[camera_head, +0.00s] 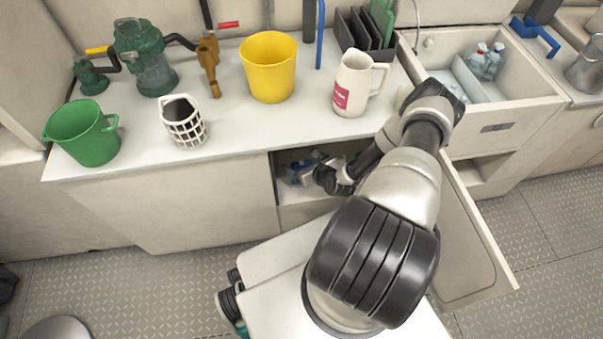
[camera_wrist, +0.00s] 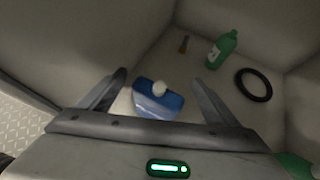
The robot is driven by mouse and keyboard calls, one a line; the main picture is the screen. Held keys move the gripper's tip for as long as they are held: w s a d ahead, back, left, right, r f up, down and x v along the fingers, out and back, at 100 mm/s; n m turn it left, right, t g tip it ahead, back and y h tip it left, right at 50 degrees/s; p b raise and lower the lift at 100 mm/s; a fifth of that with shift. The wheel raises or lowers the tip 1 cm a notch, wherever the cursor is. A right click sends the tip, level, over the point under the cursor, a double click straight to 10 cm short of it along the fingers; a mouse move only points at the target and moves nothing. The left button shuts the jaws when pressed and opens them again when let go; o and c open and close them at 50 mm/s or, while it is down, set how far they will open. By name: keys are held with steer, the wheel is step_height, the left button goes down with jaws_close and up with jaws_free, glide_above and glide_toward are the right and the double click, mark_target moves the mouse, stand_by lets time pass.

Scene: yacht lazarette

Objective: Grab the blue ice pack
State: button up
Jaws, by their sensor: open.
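A blue ice pack (camera_wrist: 158,104) with a white round cap lies inside a pale compartment in the wrist view. My gripper (camera_wrist: 160,77) is open, and its two fingers stand to the left and right of the pack in that view. I cannot tell whether they touch it. In the head view my gripper (camera_head: 322,168) reaches into the open cupboard under the counter. Something blue and white (camera_head: 301,173) shows there just left of the gripper; part of the cupboard inside is hidden by my arm.
Inside the compartment are a green bottle (camera_wrist: 222,50), a black ring (camera_wrist: 254,85) and a small brownish item (camera_wrist: 184,43). The cupboard door (camera_head: 470,245) stands open right of my arm. The counter (camera_head: 240,125) above holds a yellow bucket (camera_head: 268,70) and a white jug (camera_head: 352,85).

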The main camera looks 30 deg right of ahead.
steer(key=shift+x, duration=1.5)
steer(key=c, duration=1.2)
steer(key=shift+c, duration=0.4)
steer(key=shift+r, duration=0.15)
